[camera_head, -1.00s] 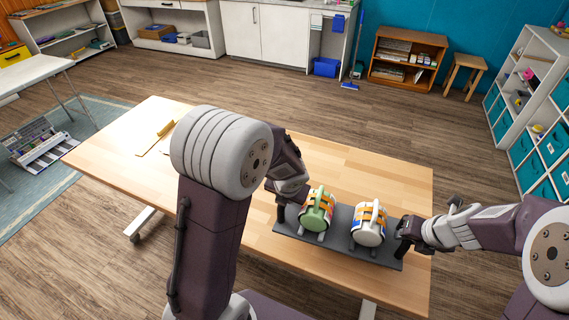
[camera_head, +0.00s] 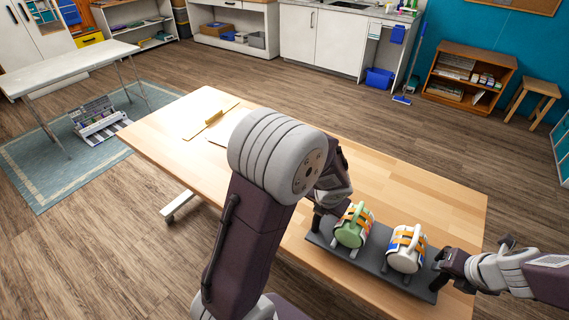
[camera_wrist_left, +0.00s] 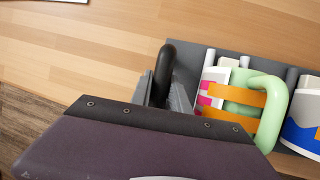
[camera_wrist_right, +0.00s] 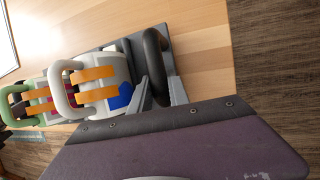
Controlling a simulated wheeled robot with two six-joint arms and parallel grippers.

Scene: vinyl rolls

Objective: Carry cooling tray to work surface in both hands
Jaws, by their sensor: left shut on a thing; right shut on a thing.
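The dark grey cooling tray (camera_head: 378,250) is over the near right part of the wooden table. Whether it touches the tabletop I cannot tell. A green mug (camera_head: 349,233) and a white mug (camera_head: 402,259) lie on their sides on it, wrapped in printed sheets with orange straps. My left gripper (camera_head: 318,215) is shut on the tray's left end, at a black handle (camera_wrist_left: 164,72). My right gripper (camera_head: 440,275) is shut on the right end, at another black handle (camera_wrist_right: 156,62). The fingertips are partly hidden.
The wooden table (camera_head: 440,205) has clear room behind the tray. A tan clipboard-like item (camera_head: 208,122) lies at its far left. A white table (camera_head: 75,63) stands beyond, on the left, over a rug (camera_head: 40,160). Open floor lies between.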

